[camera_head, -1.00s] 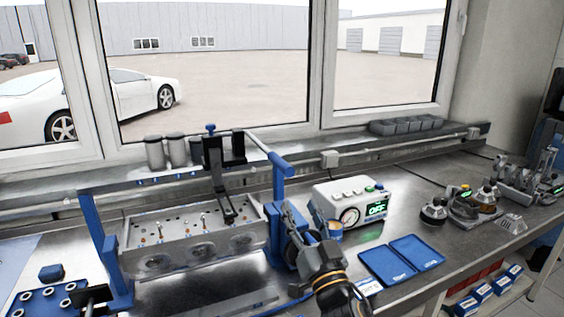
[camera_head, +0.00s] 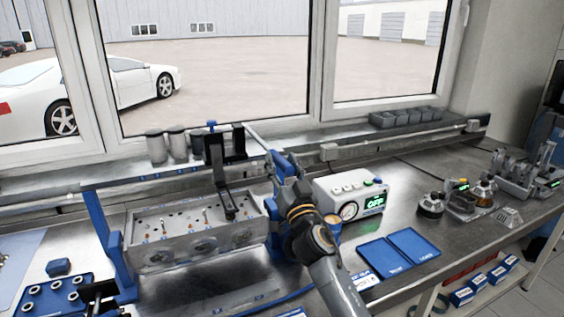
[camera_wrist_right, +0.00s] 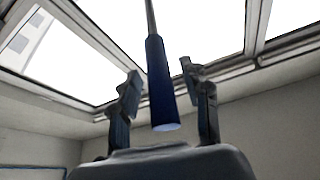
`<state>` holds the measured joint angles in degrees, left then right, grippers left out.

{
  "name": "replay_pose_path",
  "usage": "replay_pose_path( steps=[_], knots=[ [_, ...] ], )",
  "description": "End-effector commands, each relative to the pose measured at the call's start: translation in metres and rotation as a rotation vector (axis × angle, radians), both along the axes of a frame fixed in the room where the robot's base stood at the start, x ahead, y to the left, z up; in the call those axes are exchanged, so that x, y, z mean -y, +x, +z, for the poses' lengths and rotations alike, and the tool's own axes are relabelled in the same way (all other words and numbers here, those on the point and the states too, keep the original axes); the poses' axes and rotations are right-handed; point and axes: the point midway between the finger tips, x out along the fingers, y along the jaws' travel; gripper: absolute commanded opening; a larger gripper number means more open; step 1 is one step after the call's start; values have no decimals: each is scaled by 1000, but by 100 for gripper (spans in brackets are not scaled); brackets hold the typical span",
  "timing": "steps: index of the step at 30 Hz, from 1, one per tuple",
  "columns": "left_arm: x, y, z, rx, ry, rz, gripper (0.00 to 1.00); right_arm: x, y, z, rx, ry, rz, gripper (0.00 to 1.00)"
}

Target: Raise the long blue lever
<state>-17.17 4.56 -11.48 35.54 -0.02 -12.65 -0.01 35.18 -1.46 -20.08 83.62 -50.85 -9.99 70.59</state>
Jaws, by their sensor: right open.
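In the right wrist view the dark blue handle (camera_wrist_right: 161,92) hangs between the two fingers of my right gripper (camera_wrist_right: 158,72). The fingers are open, one on each side of it, with visible gaps. In the head view my right gripper (camera_head: 289,176) is at the right side of the blue-ended stand, seen from behind, its fingertips largely hidden.
The stand's left blue upright (camera_head: 110,245) and the grey cylinder head (camera_head: 195,228) lie left of my right arm. A white meter box (camera_head: 345,195) and blue trays (camera_head: 398,252) are close on its right. A window is behind.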

Motion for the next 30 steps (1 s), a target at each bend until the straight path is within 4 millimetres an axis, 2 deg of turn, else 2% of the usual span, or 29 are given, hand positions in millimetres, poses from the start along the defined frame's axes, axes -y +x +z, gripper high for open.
replay_pose_path(
  steps=[8, 12, 15, 25, 30],
  knots=[
    [0, 0, 0, 0, 0, 0, 36, 0, 1, 0, 0, 0, 0, 45],
    [0, 0, 0, 1, 0, 0, 36, 0, 1, 0, 0, 0, 0, 16],
    [0, 0, 0, 1, 0, 0, 36, 0, 1, 0, 0, 0, 0, 0],
    [0, 0, 3, 1, 0, 1, 36, 0, 1, 3, -4, -3, -1, 0],
    [0, 0, 18, 1, 0, 1, 36, 0, 3, 17, -27, -13, -1, 0]
  ],
)
